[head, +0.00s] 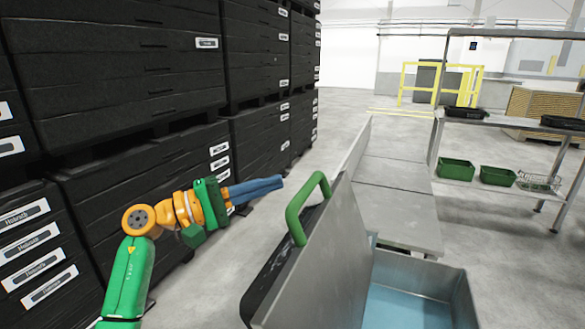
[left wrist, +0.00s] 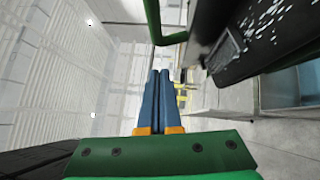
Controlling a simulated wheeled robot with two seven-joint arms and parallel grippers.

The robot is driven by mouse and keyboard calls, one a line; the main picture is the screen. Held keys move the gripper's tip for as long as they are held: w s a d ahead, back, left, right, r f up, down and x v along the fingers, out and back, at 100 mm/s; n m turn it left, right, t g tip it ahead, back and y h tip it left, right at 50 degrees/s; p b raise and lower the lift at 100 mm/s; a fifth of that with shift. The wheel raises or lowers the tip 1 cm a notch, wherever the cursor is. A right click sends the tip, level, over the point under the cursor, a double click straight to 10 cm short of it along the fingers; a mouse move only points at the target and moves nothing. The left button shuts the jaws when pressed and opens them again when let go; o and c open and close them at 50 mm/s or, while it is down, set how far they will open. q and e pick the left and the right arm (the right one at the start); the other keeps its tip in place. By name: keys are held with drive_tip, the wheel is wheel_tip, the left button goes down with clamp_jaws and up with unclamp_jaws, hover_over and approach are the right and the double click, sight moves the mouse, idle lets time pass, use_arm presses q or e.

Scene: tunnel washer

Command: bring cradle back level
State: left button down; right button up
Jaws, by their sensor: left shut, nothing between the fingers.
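The cradle, as it appears, is a grey metal panel (head: 335,255) standing steeply tilted beside a basin. A green loop handle (head: 306,207) is at its upper left edge. A black part (head: 283,265) with pale speckles hangs on its left side; it also shows at upper right in the left wrist view (left wrist: 260,45). My left gripper (head: 279,183) has blue fingers pressed together, empty, just left of the handle and apart from it. In the left wrist view the fingers (left wrist: 159,73) point toward the handle (left wrist: 160,25). My right gripper is not in view.
A metal basin (head: 459,292) with a blue floor or water lies right of the panel, with a grey bench (head: 400,210) behind. Stacked black crates (head: 120,80) wall the left side. A rack (head: 480,118) with green bins stands at right. Floor between is clear.

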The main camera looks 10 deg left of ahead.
use_arm(q)
drive_tip(key=d, duration=0.1)
drive_tip(key=d+p, duration=0.1)
drive_tip(key=d, duration=0.1)
drive_tip(key=d+r+p, duration=0.1)
drive_tip(key=shift+s+d, duration=0.2)
drive_tip(key=shift+s, duration=0.1)
drive_tip(key=shift+w, duration=0.1)
drive_tip(key=shift+d, duration=0.15)
